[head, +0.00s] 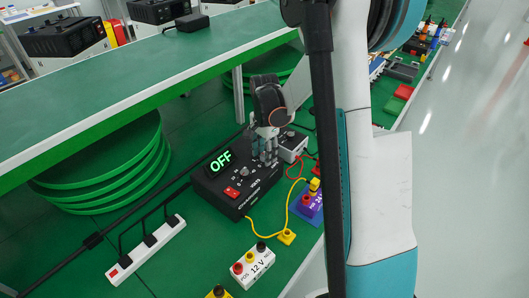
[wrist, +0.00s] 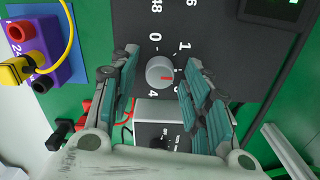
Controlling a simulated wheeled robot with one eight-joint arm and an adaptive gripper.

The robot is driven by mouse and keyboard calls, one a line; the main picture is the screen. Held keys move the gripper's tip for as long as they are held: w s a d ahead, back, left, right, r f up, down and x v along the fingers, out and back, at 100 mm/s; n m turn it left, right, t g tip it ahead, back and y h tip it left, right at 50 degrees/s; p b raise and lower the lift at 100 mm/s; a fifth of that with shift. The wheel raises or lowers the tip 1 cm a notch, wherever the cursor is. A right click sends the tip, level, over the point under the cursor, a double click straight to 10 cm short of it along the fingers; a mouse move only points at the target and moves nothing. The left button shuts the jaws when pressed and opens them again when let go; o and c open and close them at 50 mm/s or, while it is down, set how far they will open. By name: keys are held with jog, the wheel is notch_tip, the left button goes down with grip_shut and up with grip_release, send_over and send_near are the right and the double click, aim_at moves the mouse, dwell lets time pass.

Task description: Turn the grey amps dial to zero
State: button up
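The grey amps dial (wrist: 160,72) sits on the dark panel of a black power supply (wrist: 225,35). Its short red mark points right in the wrist view, away from the printed 0 (wrist: 155,37) above it. A 1 stands to the upper right and a 4 below. My gripper (wrist: 162,62) is open, with one finger on each side of the dial and a gap on both sides. In the head view my gripper (head: 267,147) is over the power supply (head: 228,192) and hides the dial. The supply's display (head: 220,161) reads OFF.
A red switch (head: 231,192) is on the supply. A small pale box with a black knob (head: 292,143) stands behind it. A purple terminal block (head: 308,208), a 12 V block (head: 252,267), a power strip (head: 146,248) and cables surround it. A green-topped shelf (head: 130,85) runs above.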

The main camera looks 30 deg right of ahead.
jog(key=c, duration=0.8)
jog(key=shift+n, duration=0.3)
jog(key=n, duration=0.3)
jog(key=shift+n, duration=0.3)
grip_shut()
jog(key=n, duration=0.3)
jog(key=shift+n, duration=0.3)
jog(key=n, duration=1.2)
grip_release()
grip_shut()
